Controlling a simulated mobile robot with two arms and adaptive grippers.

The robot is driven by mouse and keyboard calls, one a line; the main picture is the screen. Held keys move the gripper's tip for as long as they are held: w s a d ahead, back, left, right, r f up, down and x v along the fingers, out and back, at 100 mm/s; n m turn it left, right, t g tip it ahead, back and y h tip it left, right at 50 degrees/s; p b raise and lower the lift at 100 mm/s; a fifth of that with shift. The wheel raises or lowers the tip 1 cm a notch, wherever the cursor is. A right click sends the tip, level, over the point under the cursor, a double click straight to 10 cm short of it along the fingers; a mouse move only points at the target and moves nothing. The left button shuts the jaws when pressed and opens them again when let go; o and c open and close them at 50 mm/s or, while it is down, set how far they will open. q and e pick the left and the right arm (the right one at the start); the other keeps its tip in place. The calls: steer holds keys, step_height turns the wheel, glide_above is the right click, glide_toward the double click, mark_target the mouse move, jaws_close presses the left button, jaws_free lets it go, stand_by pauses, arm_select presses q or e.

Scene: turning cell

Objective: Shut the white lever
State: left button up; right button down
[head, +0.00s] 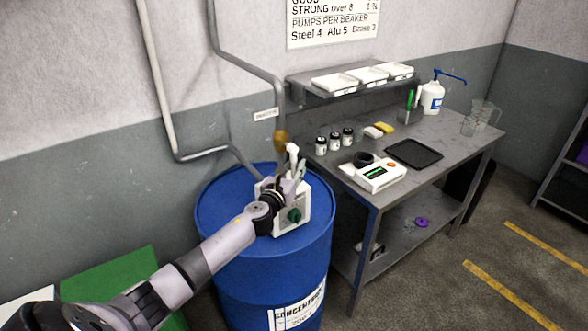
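The white lever (292,149) stands up just below a brass fitting on a pipe, above the blue drum. My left arm comes in from the lower left, and my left gripper (296,171) is at the lever's lower part. The gripper covers part of the lever and what lies behind it. I cannot tell whether the fingers touch the lever or are closed around it. My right gripper is not in view.
The blue drum (225,218) stands against the wall. A grey pipe (247,62) comes down to the brass fitting (281,138). To the right, a grey workbench (440,132) holds a scale (376,177), several jars, a black tray (414,153) and a pump bottle (432,97).

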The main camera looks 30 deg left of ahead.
arm_select(q)
jaws_close()
stand_by(0.4)
